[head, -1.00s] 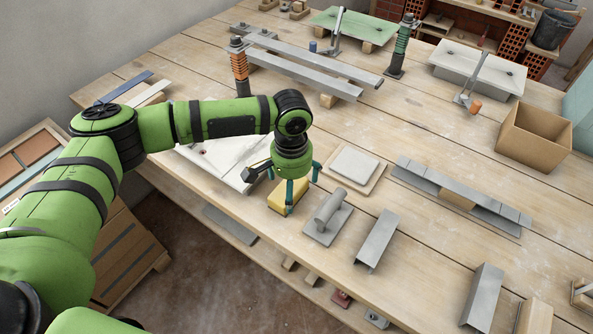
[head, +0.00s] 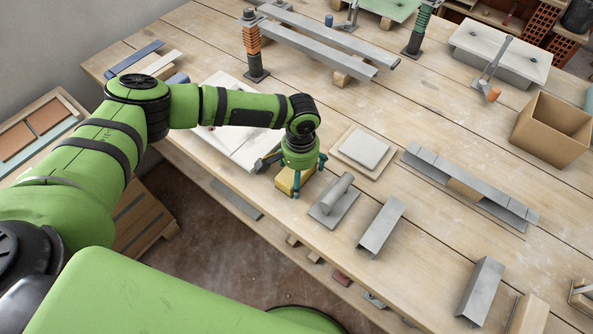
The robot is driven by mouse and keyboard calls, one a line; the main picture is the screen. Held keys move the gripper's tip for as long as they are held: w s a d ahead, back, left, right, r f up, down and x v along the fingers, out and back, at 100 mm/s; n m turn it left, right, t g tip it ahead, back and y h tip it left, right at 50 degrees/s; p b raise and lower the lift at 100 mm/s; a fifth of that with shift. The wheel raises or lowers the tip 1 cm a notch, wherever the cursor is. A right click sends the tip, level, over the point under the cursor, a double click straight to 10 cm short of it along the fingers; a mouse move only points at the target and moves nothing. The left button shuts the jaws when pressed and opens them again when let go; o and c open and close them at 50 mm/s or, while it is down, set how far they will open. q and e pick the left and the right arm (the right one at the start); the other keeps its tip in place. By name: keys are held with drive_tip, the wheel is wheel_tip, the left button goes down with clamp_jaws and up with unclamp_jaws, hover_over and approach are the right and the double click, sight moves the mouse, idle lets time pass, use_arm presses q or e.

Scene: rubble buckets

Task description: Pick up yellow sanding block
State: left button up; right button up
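The yellow sanding block (head: 286,185) lies on the wooden workbench near its front edge, partly hidden by my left gripper. My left gripper (head: 296,178) points down right over the block. Its teal fingers are spread apart around the block, one in front of it and one at its right. I cannot tell whether any finger touches the block. The block appears to rest on the bench. My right gripper is not in view.
A white slab (head: 240,150) is behind my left gripper. Metal angle pieces (head: 382,226) and a square tile (head: 363,148) lie further right. A cardboard box (head: 551,130) stands at the right.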

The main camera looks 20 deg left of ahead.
use_arm(q)
drive_tip(key=shift+c, duration=0.4)
drive_tip(key=c, duration=1.1)
drive_tip(key=shift+r, duration=0.6)
wheel_tip(320, 180, up, 3)
drive_tip(key=shift+w+f+b, duration=0.1)
drive_tip(key=shift+b, duration=0.5)
drive_tip(key=shift+c, duration=0.2)
drive_tip(key=s+d+r, duration=0.1)
drive_tip(key=d+r, duration=0.1)
drive_tip(key=d, duration=0.1)
drive_tip(key=s+d+r+b, duration=0.1)
drive_tip(key=d+r, duration=0.1)
drive_tip(key=d, duration=0.2)
drive_tip(key=s+d+r+b, duration=0.1)
drive_tip(key=d+r, duration=0.2)
drive_tip(key=d, duration=0.1)
drive_tip(key=shift+s+d, duration=0.15)
drive_tip(key=shift+s, duration=0.05)
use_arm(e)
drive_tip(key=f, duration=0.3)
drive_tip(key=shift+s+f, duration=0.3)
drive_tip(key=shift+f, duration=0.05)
use_arm(q)
drive_tip(key=o, duration=0.6)
drive_tip(key=c, duration=0.6)
